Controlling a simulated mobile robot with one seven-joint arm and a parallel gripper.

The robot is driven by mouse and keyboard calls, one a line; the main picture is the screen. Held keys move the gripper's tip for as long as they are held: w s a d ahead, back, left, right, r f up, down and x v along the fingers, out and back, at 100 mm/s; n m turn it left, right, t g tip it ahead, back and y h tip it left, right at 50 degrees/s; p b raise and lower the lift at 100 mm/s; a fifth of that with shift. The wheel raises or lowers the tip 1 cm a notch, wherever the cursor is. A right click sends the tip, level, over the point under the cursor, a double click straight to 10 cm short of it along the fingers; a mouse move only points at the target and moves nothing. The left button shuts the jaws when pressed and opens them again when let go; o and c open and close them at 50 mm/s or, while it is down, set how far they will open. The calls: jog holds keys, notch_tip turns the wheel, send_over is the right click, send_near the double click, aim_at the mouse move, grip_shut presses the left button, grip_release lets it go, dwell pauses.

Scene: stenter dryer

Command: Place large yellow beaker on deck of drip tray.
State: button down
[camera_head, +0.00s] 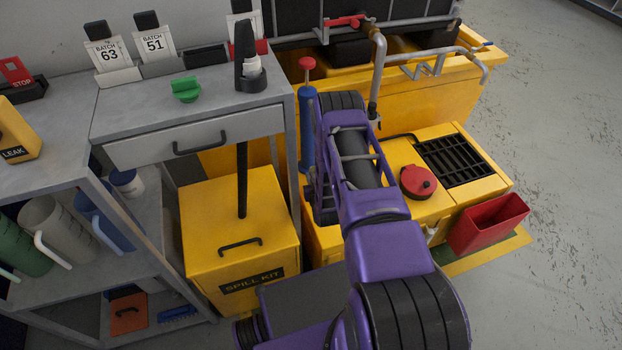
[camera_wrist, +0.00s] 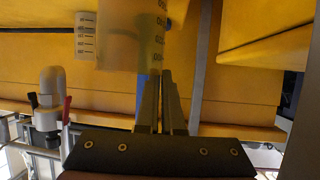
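In the wrist view a translucent yellowish beaker (camera_wrist: 125,40) with printed graduation marks hangs at the top centre, at the tips of my gripper (camera_wrist: 159,78). The two dark fingers are close together and appear shut on its near edge or handle; the exact contact is hidden. In the head view my purple arm reaches away over the yellow unit and hides my gripper and the beaker. A low yellow unit with a black grate (camera_head: 456,160) in its top, which looks like the drip tray's deck, stands right of my arm.
A red-capped fitting (camera_head: 418,182) sits left of the grate, and a red open bin (camera_head: 487,223) hangs at the front. A blue pump with a red knob (camera_head: 307,125) and a grey pipe (camera_head: 377,75) rise beside my arm. A spill kit box (camera_head: 240,235) stands left.

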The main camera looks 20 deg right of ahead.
jog(key=c, duration=1)
grip_release()
jog(key=p+v, duration=0.2)
jog(key=v, duration=1)
jog(key=shift+r, duration=0.1)
